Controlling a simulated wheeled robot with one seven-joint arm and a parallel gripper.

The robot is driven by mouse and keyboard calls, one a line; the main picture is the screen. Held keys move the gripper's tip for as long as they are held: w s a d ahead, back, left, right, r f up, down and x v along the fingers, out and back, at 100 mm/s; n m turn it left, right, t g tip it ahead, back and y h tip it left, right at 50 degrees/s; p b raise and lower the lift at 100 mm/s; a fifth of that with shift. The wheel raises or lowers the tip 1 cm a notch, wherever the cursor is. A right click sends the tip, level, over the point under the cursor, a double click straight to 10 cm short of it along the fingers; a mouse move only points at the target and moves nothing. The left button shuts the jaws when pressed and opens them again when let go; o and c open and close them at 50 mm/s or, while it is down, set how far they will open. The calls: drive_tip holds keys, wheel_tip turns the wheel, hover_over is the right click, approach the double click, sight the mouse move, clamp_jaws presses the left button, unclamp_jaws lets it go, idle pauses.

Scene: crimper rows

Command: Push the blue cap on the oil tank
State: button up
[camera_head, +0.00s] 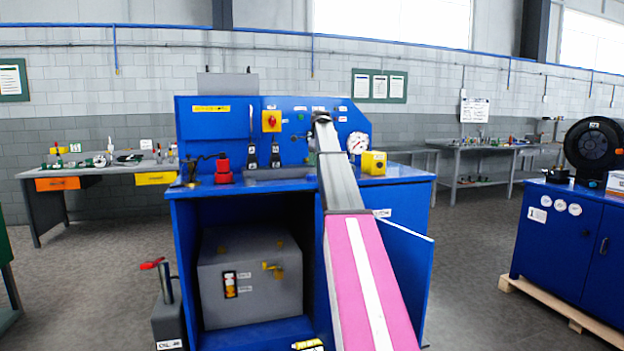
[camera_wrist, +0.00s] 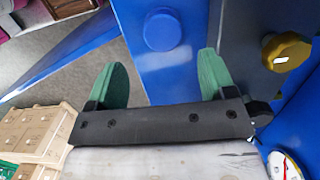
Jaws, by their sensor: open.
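In the wrist view a round blue cap (camera_wrist: 162,30) sits on a blue surface (camera_wrist: 160,75), ahead of my gripper and between the lines of its fingers. I cannot tell whether that surface is part of the oil tank. My gripper (camera_wrist: 162,80) has two green fingers spread wide, with nothing between them, apart from the cap. In the head view my gripper (camera_head: 322,118) is small, at the far end of my arm, in front of the blue back panel (camera_head: 215,135). A grey tank-like box (camera_head: 215,285) stands inside the blue cabinet; no blue cap shows on it there.
A yellow knob (camera_wrist: 288,52) is right of the cap, and a white gauge (camera_wrist: 285,165) is at lower right. The cabinet door (camera_head: 405,270) stands open.

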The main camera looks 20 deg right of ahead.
sight(312, 175)
drive_tip(key=f, duration=0.1)
drive_tip(key=a+f, duration=0.1)
drive_tip(key=f, duration=0.3)
drive_tip(key=shift+w+a, duration=0.25)
drive_tip(key=c, duration=1)
